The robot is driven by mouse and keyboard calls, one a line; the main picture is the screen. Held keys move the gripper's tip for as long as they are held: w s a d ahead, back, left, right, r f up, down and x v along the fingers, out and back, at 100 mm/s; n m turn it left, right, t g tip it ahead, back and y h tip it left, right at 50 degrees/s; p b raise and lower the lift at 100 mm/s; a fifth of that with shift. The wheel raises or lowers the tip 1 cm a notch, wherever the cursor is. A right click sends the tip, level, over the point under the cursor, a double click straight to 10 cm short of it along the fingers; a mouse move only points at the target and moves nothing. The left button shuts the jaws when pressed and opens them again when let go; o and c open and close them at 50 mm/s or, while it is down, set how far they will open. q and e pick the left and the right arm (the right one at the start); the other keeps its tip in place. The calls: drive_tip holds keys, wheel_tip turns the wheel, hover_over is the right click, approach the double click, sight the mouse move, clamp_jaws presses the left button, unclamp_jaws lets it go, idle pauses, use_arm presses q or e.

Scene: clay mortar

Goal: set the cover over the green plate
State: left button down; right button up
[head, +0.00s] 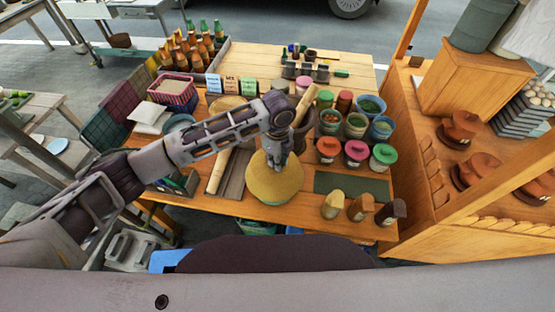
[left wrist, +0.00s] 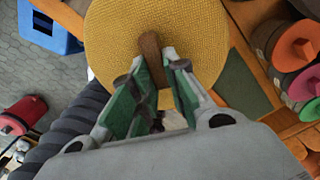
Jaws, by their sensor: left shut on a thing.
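The cover (head: 274,187) is a round, yellow woven dome near the table's front edge in the head view. In the left wrist view the cover (left wrist: 130,35) fills the top middle, with a brown bar handle (left wrist: 152,58) on its top. My left gripper (head: 281,163) is above the cover, its fingers closed about the handle; the fingers (left wrist: 155,85) also show in the left wrist view. I do not clearly see the green plate; the cover may hide it, and I cannot tell whether the cover touches what is below. My right gripper is out of view.
A dark green rectangular mat (head: 350,185) lies right of the cover. Jars with coloured lids (head: 356,151) stand behind the mat, and small wooden pieces (head: 361,206) stand in front. A rolling pin (head: 218,172) lies left. Bottles (head: 190,47) stand at the back left.

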use_arm(q)
drive_tip(key=shift+f+b, duration=2.4)
drive_tip(key=shift+f, duration=2.1)
drive_tip(key=c, duration=1.3)
unclamp_jaws()
drive_tip(key=shift+r, duration=0.15)
drive_tip(key=shift+r, duration=5.85)
